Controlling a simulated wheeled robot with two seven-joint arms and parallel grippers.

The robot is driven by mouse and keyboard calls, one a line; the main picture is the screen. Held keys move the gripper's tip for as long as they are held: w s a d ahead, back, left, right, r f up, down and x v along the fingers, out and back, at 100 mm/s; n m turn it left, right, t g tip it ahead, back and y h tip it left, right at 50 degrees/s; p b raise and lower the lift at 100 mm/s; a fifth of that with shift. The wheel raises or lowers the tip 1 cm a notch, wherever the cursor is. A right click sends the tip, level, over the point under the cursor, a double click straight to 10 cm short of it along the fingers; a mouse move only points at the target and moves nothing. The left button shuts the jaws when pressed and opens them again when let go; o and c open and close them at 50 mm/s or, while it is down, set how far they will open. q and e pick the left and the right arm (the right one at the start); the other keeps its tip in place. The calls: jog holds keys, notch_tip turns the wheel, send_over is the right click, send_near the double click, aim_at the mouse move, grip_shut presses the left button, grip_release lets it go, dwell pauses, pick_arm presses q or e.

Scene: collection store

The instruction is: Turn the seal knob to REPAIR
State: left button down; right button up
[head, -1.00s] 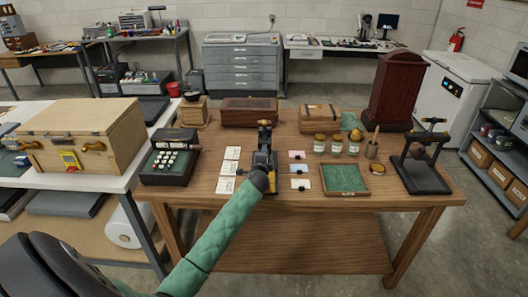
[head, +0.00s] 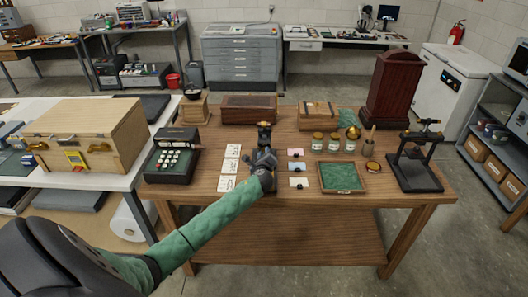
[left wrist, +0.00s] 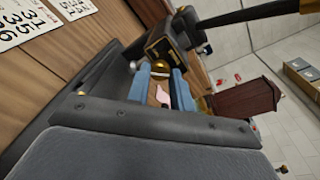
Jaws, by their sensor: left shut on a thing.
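A dark press with a brass-tipped lever (head: 264,126) stands at the middle of the wooden table, mostly hidden behind my left gripper (head: 263,160). In the left wrist view, the blue fingers of my left gripper (left wrist: 160,74) close at a black block with gold edges (left wrist: 164,48), which appears to be the seal knob. The press's black lever (left wrist: 235,16) passes above it. Any REPAIR marking or pointer is too small or hidden to read. My right gripper is not in view.
White printed cards (head: 229,167) lie left of the press, beside a dark keyed machine (head: 172,158). Small clipped cards (head: 297,168), a green-lined tray (head: 340,190) and several jars (head: 334,142) are to the right. A black stand press (head: 415,160) is near the right edge.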

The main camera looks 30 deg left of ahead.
pick_arm(q)
jog(key=shift+f+m, duration=0.15)
jog(key=shift+m, duration=0.25)
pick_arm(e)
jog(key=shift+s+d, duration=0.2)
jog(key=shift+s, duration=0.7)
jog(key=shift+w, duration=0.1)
pick_arm(q)
jog(key=c, duration=1.2)
grip_release()
jog(key=shift+c, duration=0.2)
jog(key=shift+s+d, duration=0.2)
jog(key=shift+s, duration=0.05)
jog(key=b+v, duration=0.2)
jog(key=v, duration=0.4)
jog(key=shift+s+d+b, duration=0.15)
jog(key=shift+s+b, duration=0.05)
jog(key=shift+b, duration=0.1)
jog(key=shift+s+d, duration=0.2)
jog(key=shift+s, duration=0.1)
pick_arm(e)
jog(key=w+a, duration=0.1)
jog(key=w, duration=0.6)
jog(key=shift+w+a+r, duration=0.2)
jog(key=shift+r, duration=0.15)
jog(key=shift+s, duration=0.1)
